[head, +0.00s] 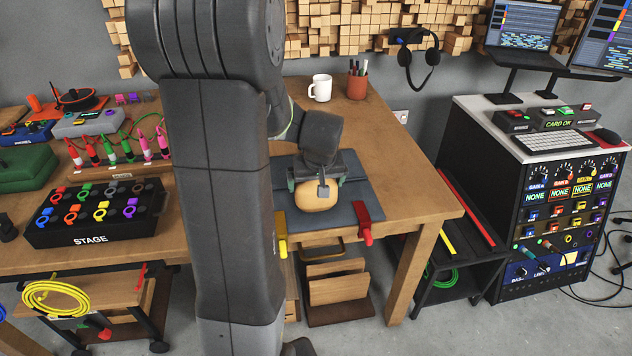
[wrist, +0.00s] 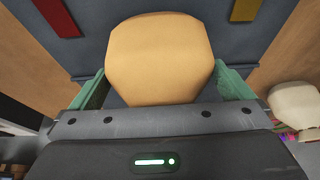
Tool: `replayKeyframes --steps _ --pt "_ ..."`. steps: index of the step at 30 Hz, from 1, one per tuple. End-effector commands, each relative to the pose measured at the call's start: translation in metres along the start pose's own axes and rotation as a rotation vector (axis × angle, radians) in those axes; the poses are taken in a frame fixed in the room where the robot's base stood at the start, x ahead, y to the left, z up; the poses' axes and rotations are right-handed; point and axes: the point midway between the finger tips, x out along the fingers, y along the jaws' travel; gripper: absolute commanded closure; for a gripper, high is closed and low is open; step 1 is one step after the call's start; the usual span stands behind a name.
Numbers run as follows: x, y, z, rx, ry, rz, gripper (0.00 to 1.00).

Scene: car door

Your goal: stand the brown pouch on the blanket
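The brown pouch (head: 318,196), tan and rounded, is at the front part of the blue-grey blanket (head: 370,192) on the wooden table. My gripper (head: 318,184) comes down over it from behind. In the wrist view the pouch (wrist: 160,55) lies between the two green fingers (wrist: 160,88), whose tips meet its sides. The gripper looks shut on it. The blanket (wrist: 110,14) shows beyond the pouch there. I cannot tell whether the pouch touches the blanket or is held just above it. My gripper hides its back side.
A red clip (head: 363,222) and a yellow clip (head: 281,237) sit at the blanket's front edge. A white mug (head: 320,88) and a brown pen cup (head: 357,86) stand behind. Bare tabletop (head: 410,180) lies to the right. My arm blocks the view to the left.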

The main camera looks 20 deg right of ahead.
Motion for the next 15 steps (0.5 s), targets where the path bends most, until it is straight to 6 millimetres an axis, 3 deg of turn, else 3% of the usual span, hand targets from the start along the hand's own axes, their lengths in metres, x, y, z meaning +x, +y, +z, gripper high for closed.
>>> replayKeyframes --steps 8,15 --pt "-0.003 0.000 -0.002 0.000 0.000 0.000 0.00" --pt "-0.037 0.000 -0.003 0.000 0.005 0.001 0.00"
